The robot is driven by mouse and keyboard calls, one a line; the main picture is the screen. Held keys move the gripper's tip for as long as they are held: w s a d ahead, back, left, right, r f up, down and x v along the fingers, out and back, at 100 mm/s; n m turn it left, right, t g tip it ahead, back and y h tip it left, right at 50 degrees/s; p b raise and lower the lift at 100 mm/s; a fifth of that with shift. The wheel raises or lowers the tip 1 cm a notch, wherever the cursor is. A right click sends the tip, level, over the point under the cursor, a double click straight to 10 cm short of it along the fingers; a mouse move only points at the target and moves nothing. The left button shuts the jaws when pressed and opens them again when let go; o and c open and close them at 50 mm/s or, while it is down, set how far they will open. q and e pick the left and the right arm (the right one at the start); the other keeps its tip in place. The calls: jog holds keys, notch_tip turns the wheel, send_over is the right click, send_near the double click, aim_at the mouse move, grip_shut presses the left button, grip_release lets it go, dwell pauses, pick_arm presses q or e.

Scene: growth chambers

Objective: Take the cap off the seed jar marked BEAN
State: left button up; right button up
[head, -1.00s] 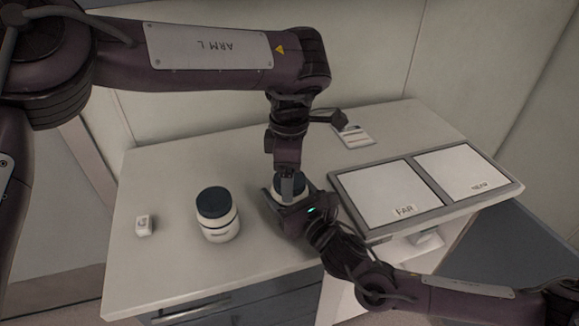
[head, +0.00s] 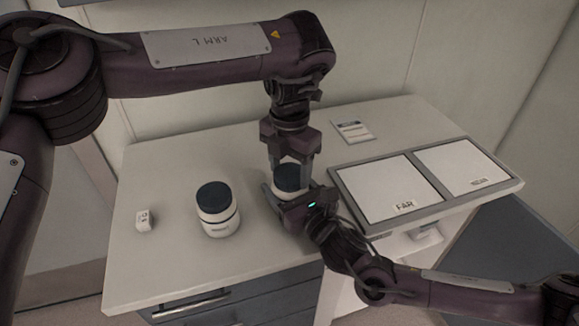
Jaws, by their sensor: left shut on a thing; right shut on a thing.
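A white jar (head: 283,195) with a dark blue cap (head: 290,178) stands near the middle of the table, partly hidden by both grippers. My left gripper (head: 290,168) comes down from above and is shut on the cap, a finger on each side. My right gripper (head: 284,203) is shut around the jar's body from the front right. The cap still sits on or just at the jar's top; I cannot see a gap. A second white jar (head: 218,222) with a dark cap stands to the left, untouched. Its label is too small to read, and the held jar's label is hidden.
A small white cube-like block (head: 143,220) lies at the table's left. A tray (head: 366,211) with two white panels, marked FAR and another word, is at the right. A small card (head: 353,131) lies at the back. The table's front left (head: 160,275) is clear.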

pick_arm(q)
jog(key=n, duration=1.1)
jog(key=shift+n, duration=0.3)
jog(key=n, duration=1)
jog(key=shift+r, duration=0.1)
jog(key=shift+r, duration=0.15)
jog(key=shift+r, duration=0.9)
